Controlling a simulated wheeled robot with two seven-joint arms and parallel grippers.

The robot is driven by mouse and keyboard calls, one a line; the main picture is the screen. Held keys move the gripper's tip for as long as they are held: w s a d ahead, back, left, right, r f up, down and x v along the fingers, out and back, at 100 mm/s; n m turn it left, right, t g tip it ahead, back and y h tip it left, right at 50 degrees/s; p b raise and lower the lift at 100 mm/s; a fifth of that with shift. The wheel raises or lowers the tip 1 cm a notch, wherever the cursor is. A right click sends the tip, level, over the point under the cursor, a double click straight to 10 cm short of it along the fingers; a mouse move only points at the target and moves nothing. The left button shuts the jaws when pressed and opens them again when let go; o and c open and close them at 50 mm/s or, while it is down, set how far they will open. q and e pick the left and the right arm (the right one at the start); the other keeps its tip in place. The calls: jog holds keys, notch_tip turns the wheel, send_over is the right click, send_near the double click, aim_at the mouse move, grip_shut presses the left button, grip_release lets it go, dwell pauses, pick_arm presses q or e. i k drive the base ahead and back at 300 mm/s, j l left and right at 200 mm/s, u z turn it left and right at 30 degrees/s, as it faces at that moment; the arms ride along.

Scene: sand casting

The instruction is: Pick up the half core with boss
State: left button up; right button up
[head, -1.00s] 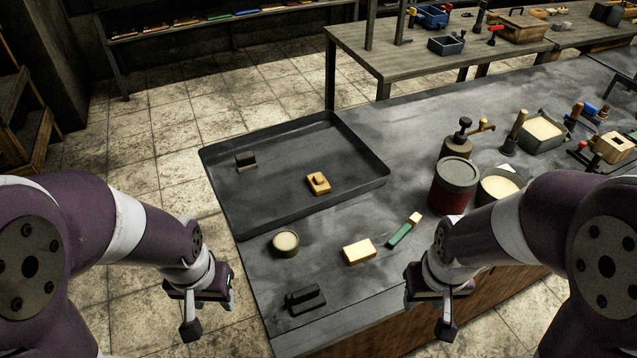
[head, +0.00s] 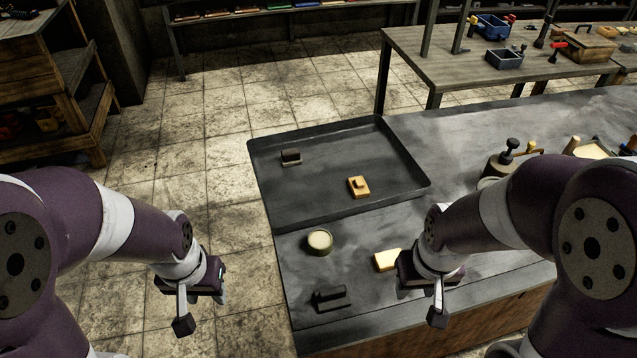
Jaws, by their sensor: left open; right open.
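A small orange-tan block with a raised knob on top, which looks like the half core with boss (head: 359,188), lies in the dark shallow tray (head: 262,190) on the bench. A small dark block (head: 291,157) lies further back left in the same tray. My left gripper (head: 202,304) hangs open and empty over the floor, left of the bench. My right gripper (head: 420,298) is open and empty over the front part of the bench, in front of the tray and apart from the block.
A round pale-topped tin (head: 320,242), a yellow block (head: 386,260) and a black handled tool (head: 331,297) lie on the bench in front of the tray. My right arm hides part of the bench's right side, where pots and tools stand. Wooden shelves (head: 95,110) stand at the left.

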aim_at(357, 185)
jog(key=j+u, duration=0.4)
jog(key=i+j+u, duration=0.15)
jog(key=j+u, duration=0.2)
jog(key=i+j+u, duration=0.15)
jog(key=j+u, duration=0.25)
jog(key=i+j+u, duration=0.1)
jog(key=i+j, duration=0.4)
jog(key=i, duration=0.35)
jog(key=i+l+z, duration=0.1)
jog(key=z, duration=0.4)
jog(key=i+z, duration=0.25)
jog(key=z, duration=0.2)
jog(key=i+j+z, duration=0.1)
jog(key=z, duration=0.4)
jog(key=i+j+z, duration=0.15)
jog(key=i+z, duration=0.15)
jog(key=z, duration=0.2)
jog(key=i+j+z, duration=0.15)
jog(key=z, duration=0.35)
jog(key=i+z, duration=0.15)
jog(key=z, duration=0.3)
jog(key=i+z, duration=0.15)
jog(key=z, duration=0.3)
jog(key=i+z, duration=0.15)
jog(key=z, duration=0.3)
jog(key=i+j+z, duration=0.1)
jog(key=z, duration=0.35)
jog(key=i+j+z, duration=0.15)
jog(key=z, duration=0.3)
